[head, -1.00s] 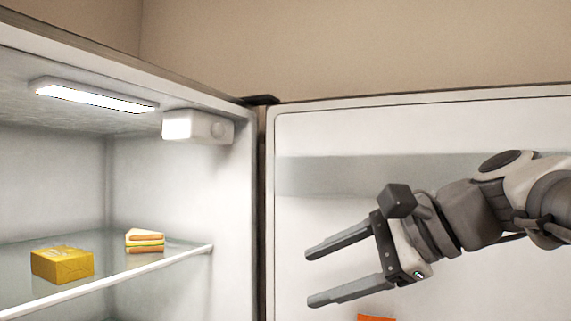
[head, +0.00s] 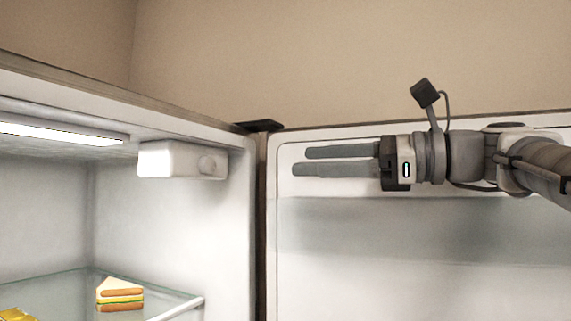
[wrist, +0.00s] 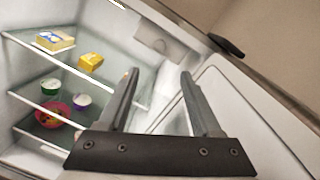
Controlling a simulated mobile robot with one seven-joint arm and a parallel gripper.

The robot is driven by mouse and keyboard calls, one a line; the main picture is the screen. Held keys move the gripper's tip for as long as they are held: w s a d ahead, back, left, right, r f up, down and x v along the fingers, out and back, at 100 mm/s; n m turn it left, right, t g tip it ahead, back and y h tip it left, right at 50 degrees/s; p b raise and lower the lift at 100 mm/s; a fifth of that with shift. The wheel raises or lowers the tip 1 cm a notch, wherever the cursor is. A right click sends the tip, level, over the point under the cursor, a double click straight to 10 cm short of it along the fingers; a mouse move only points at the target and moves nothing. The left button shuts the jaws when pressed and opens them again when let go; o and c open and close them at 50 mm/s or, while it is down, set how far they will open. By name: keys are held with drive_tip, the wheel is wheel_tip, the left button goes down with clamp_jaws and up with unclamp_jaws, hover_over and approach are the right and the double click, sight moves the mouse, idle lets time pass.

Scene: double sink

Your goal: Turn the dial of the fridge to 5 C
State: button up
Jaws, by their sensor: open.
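The fridge dial (head: 206,165) is a small round knob on the white box (head: 168,160) under the fridge ceiling, at the inner right wall. In the wrist view the dial box (wrist: 158,44) shows beyond my fingertips, and the knob's setting is too small to read. My gripper (head: 298,161) is open and empty, in front of the open door's inner face. Its fingers point left toward the dial box, at about the dial's height and apart from it. The fingers also show in the wrist view (wrist: 160,75).
The open fridge door (head: 420,255) stands on the right, behind my arm. A glass shelf (head: 180,305) holds a sandwich (head: 120,294) and a yellow package (wrist: 91,62). Lower shelves hold cups and a pink bowl (wrist: 52,117). The fridge's top edge and hinge (head: 258,126) are close by.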

sight(211, 165)
drive_tip(key=p+x, duration=0.2)
drive_tip(key=x, duration=1.3)
drive_tip(key=shift+w+a+p, duration=0.1)
drive_tip(key=shift+a+p, duration=0.2)
drive_tip(key=shift+a, duration=0.05)
drive_tip(key=shift+f, duration=0.1)
clamp_jaws()
